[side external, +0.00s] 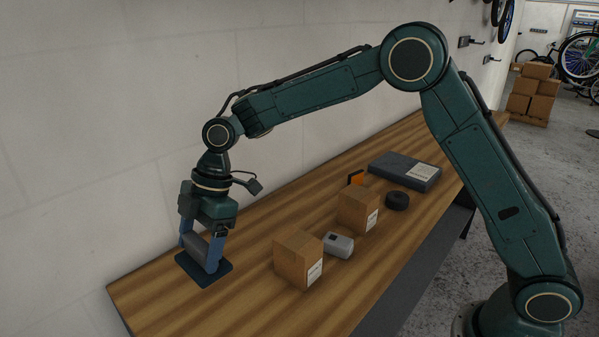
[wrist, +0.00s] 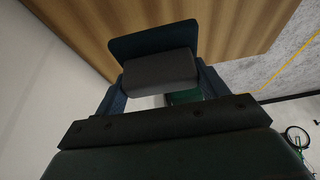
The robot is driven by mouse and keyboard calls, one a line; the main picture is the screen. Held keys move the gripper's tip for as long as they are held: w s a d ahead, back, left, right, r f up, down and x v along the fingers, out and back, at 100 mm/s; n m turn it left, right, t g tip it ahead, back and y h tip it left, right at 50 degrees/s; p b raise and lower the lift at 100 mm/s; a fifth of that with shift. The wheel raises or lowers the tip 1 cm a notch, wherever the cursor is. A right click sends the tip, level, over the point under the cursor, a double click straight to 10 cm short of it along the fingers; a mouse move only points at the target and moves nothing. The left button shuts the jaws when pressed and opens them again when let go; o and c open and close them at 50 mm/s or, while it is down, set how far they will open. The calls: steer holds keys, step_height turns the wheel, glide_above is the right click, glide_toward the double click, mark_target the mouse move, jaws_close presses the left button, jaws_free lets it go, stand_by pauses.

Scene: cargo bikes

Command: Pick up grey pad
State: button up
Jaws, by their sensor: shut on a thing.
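The grey pad (side external: 195,247) is a small dark grey block between the blue fingers of my gripper (side external: 202,256), near the left end of the bench in the side view. My gripper points down and is shut on the pad. The pad also shows in the wrist view (wrist: 160,72), with a finger on each side. Below it lies a flat dark blue mat (side external: 212,277), also visible in the wrist view (wrist: 125,48). I cannot tell whether the pad touches the mat.
On the wooden bench (side external: 180,310) stand two cardboard boxes (side external: 293,262) (side external: 352,208), a light grey device (side external: 338,245), a black round item (side external: 397,200), an orange item (side external: 356,178) and a dark flat case (side external: 390,168). A wall runs behind the bench.

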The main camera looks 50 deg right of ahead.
mark_target(199, 241)
step_height(199, 241, up, 13)
stand_by(0.3)
steer(key=shift+d, duration=0.1)
stand_by(0.6)
